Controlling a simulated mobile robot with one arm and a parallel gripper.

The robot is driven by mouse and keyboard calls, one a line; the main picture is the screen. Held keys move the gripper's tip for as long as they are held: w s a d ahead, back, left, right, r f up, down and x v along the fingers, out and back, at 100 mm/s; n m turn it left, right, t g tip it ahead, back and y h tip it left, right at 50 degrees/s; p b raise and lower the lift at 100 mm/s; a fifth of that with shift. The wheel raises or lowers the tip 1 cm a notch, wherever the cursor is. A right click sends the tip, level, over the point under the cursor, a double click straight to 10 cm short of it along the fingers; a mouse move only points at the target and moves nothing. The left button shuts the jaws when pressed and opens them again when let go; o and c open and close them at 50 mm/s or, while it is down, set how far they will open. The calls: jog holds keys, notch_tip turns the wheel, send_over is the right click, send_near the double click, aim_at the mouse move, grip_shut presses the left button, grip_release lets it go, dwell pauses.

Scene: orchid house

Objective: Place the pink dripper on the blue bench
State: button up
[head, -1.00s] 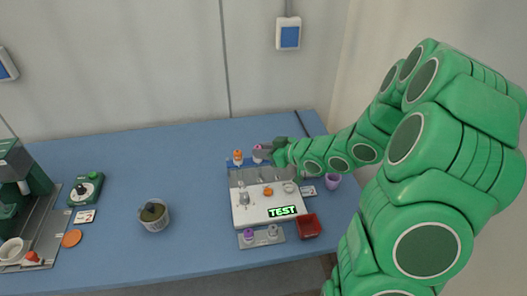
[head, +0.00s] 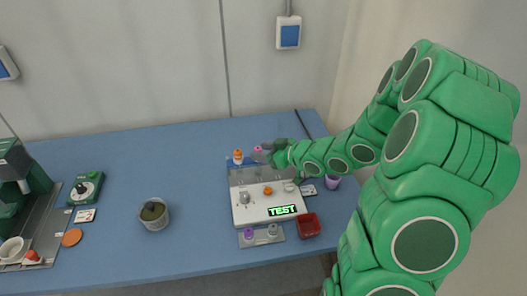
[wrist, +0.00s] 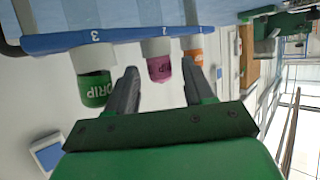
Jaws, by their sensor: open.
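The pink dripper (wrist: 159,69) hangs at slot 2 of a blue-edged rack (wrist: 120,40) in the wrist view, between a green dripper (wrist: 94,88) and an orange one (wrist: 194,55). That view looks upside down. My gripper (wrist: 158,78) is open and empty, its fingertips on either side of the pink dripper in the picture; I cannot tell whether they touch it. In the head view the pink dripper (head: 257,149) shows just left of my gripper (head: 266,153); the green one is hidden there. The blue bench (head: 190,205) lies below.
A white test device (head: 255,210) stands below the rack. A red tray (head: 309,225), a purple cup (head: 333,182) and a metal pot (head: 154,214) stand around it. A green machine (head: 25,180) is at the far left. The bench's middle left is mostly clear.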

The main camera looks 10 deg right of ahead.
dwell(0.4)
jog(key=s+d+r+m+h, duration=0.2)
jog(key=d+r+h, duration=0.15)
jog(key=d, duration=0.35)
jog(key=s+d+r+m+h, duration=0.1)
jog(key=s+d+r+h, duration=0.15)
jog(key=d+h, duration=0.4)
jog(key=s+r+m+g+h, duration=0.1)
jog(key=s+r+m+g, duration=0.1)
jog(key=s, duration=0.8)
jog(key=s+r+m+g+h, duration=0.1)
jog(key=s+r+m+g, duration=0.2)
jog(key=s, duration=0.7)
jog(key=shift+a+r+g+h, duration=0.2)
jog(key=shift+r+g+h, duration=0.15)
jog(key=shift+g, duration=0.75)
jog(key=shift+o, duration=0.6)
jog(key=s+a+r+g+y, duration=0.1)
jog(key=s+a+g, duration=0.1)
jog(key=s+a, duration=0.3)
jog(key=s+a+r+m+g+y, duration=0.1)
jog(key=s+a, duration=0.4)
jog(key=s, duration=0.5)
jog(key=shift+s+a+r+g+y, duration=0.3)
jog(key=shift+a+g+y, duration=0.05)
jog(key=shift+g+y, duration=0.25)
jog(key=shift+w, duration=0.1)
